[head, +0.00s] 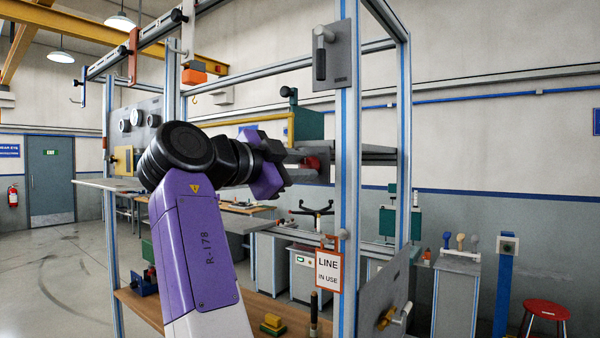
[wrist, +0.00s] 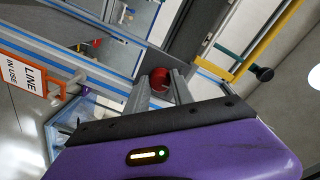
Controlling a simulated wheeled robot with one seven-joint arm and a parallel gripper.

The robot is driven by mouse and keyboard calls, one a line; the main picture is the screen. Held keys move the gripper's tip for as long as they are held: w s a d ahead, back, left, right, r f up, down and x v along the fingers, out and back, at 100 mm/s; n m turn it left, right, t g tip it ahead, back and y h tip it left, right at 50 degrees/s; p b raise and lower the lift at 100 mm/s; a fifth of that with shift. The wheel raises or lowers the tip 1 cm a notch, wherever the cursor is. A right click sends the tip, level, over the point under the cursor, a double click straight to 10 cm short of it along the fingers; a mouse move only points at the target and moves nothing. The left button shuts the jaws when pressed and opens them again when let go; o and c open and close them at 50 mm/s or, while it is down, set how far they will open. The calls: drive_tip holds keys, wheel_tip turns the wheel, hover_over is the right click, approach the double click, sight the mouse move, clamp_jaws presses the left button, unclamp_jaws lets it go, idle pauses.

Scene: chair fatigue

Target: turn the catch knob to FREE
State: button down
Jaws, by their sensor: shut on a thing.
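A round red knob (head: 312,162), likely the catch knob, sits at a dark plate on the frame. In the wrist view the red knob (wrist: 158,76) lies between the tips of my two grey fingers. My gripper (head: 302,164) reaches it from the left and is shut on it; in the wrist view my gripper (wrist: 160,88) hides part of the knob. No FREE marking is readable, so I cannot tell which way the knob is turned.
The blue-edged frame post (head: 347,200) stands right of my gripper, with a "LINE IN USE" sign (head: 328,272) and a grey panel (head: 336,56). A red stool (head: 546,310) stands at far right. The left floor is open.

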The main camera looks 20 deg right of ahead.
drive_tip(key=m+b, duration=0.1)
drive_tip(key=m, duration=0.4)
drive_tip(key=shift+s+m+t+y+b, duration=0.1)
drive_tip(key=shift+m+t+y+b, duration=0.3)
drive_tip(key=shift+m, duration=1.8)
drive_tip(key=shift+d, duration=0.1)
drive_tip(key=c, duration=1.1)
unclamp_jaws()
drive_tip(key=shift+r, duration=0.1)
drive_tip(key=b+v, duration=0.2)
drive_tip(key=v, duration=0.6)
